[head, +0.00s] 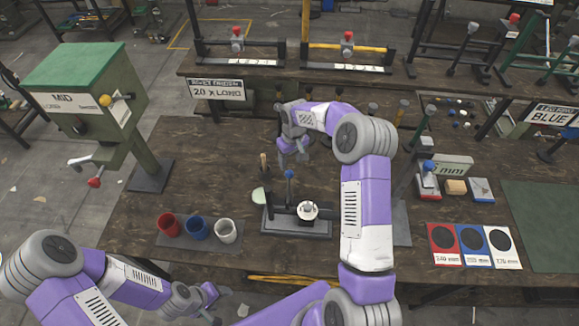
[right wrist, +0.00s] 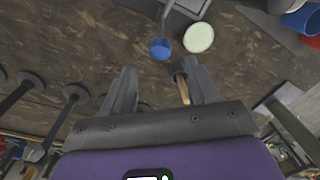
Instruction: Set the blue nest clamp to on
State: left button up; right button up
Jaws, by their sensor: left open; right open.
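The clamp is a blue-knobbed upright lever (head: 289,174) on a dark fixture with a grey base (head: 296,228) in the middle of the bench. A round white nest part (head: 308,210) sits beside it. In the right wrist view, the blue knob (right wrist: 160,48) shows just beyond the fingertips, between their lines. My right gripper (head: 292,155) is open and empty, above and behind the knob, apart from it as far as I can tell. It also shows in the right wrist view (right wrist: 161,72). My left gripper (head: 205,299) is open and empty at the front left.
A wooden-handled tool (right wrist: 182,88) stands near my right finger. A pale disc (head: 258,196) lies left of the fixture. Red (head: 169,224), blue (head: 197,228) and white (head: 226,231) cups stand further left. Size cards (head: 473,246) lie at right. My right arm hides the bench behind it.

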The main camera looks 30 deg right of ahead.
aim_at(290, 172)
jog(key=f, duration=0.6)
jog(key=shift+a+f+p, duration=0.2)
jog(key=shift+f+p, duration=0.2)
grip_shut()
